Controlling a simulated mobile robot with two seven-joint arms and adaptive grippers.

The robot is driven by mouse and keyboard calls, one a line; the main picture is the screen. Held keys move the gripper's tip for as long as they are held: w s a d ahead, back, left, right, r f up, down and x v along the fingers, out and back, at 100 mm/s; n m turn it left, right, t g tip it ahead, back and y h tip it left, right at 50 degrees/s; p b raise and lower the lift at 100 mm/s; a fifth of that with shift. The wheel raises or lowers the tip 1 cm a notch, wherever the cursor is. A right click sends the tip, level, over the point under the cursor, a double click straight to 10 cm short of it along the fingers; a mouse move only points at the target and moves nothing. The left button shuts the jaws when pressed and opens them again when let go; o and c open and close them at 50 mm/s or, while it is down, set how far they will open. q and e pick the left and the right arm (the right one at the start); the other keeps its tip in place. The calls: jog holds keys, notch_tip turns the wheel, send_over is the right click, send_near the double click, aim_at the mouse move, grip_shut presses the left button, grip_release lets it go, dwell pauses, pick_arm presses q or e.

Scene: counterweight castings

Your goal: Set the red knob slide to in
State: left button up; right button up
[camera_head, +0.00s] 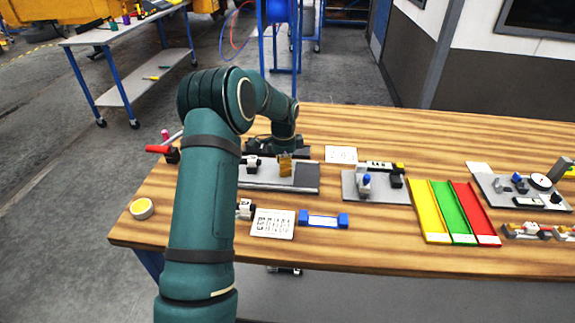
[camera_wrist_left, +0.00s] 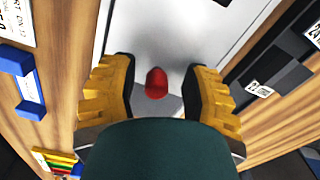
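The red knob (camera_wrist_left: 157,83) stands on a light grey plate (camera_wrist_left: 150,40) in the left wrist view. My left gripper (camera_head: 284,165) is over the grey fixture plate (camera_head: 305,178) on the workbench, pointing down. In the left wrist view its two yellow-padded fingers stand apart, one on each side of the red knob, with clear gaps and nothing gripped. In the head view I cannot make out the red knob; my arm and gripper cover that area. My right gripper is in neither view.
A red-handled clamp (camera_head: 160,149) stands left of my arm. A blue-ended block (camera_head: 323,220) and a printed card (camera_head: 272,223) lie in front. A second fixture with a blue knob (camera_head: 366,181) and yellow, green and red trays (camera_head: 455,212) are to the right.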

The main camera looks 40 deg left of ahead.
pick_arm(q)
jog(key=shift+d+r, duration=0.1)
jog(key=shift+d, duration=0.05)
jog(key=shift+w+r, duration=0.1)
jog(key=shift+r, duration=0.15)
notch_tip(320, 180, up, 11)
jog(key=shift+r, duration=0.2)
jog(key=shift+f, duration=0.1)
dwell(0.6)
